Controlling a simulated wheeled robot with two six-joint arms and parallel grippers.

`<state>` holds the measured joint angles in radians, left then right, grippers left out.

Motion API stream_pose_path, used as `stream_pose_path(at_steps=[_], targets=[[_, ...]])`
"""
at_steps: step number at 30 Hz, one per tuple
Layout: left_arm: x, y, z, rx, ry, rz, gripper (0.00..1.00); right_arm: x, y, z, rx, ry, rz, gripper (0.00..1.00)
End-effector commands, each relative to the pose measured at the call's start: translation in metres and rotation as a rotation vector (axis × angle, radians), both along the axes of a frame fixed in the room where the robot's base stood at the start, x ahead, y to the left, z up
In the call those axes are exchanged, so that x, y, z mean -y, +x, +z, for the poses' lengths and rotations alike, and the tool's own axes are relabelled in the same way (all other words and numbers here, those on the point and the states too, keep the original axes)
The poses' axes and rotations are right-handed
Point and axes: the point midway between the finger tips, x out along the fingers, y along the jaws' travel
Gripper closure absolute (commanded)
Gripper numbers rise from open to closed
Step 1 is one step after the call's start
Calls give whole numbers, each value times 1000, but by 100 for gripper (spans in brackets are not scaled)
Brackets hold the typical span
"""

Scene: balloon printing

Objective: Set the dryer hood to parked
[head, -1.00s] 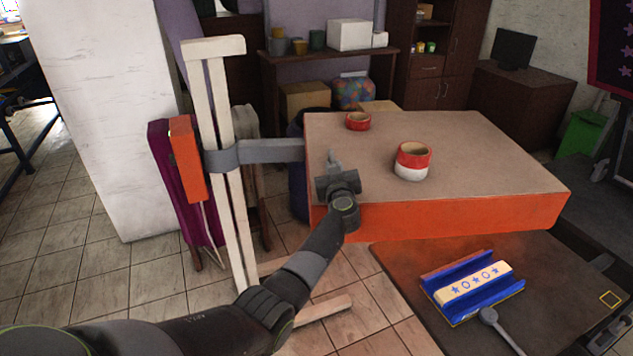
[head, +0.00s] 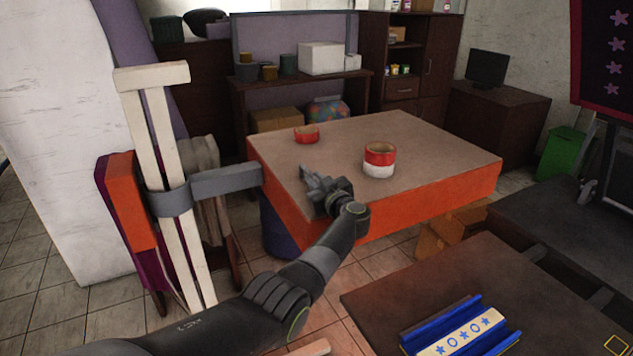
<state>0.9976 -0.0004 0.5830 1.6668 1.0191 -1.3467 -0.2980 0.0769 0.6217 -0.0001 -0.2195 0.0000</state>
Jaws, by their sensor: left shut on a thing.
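The dryer hood appears to be the broad, flat box with a brown-grey top and orange sides (head: 430,205), in the middle of the head view. A grey bracket arm (head: 225,181) reaches from an upright cream wooden stand (head: 163,130) to the hood's left side. My left gripper (head: 318,183) is at the hood's near-left edge and shut there, apparently on the hood. The exact contact is hidden by the gripper and wrist. My right gripper is not in view.
A red ring (head: 306,134) and a red-and-white ring (head: 379,160) sit on the hood's top. A dark table (head: 390,290) at front right carries a blue holder (head: 485,345) with a star-printed strip. A green bin (head: 562,153) stands at right. Tiled floor shows at left.

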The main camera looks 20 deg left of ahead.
Motion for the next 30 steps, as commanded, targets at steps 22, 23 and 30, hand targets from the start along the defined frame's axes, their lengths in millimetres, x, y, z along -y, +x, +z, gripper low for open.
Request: stream_pose_path(at_steps=[22, 23, 30], targets=[[-1, 1, 5, 8, 0, 5, 64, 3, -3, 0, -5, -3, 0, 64], [-1, 1, 5, 7, -1, 5, 64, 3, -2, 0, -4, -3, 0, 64], [1, -1, 5, 4, -1, 5, 64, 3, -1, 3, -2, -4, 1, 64]])
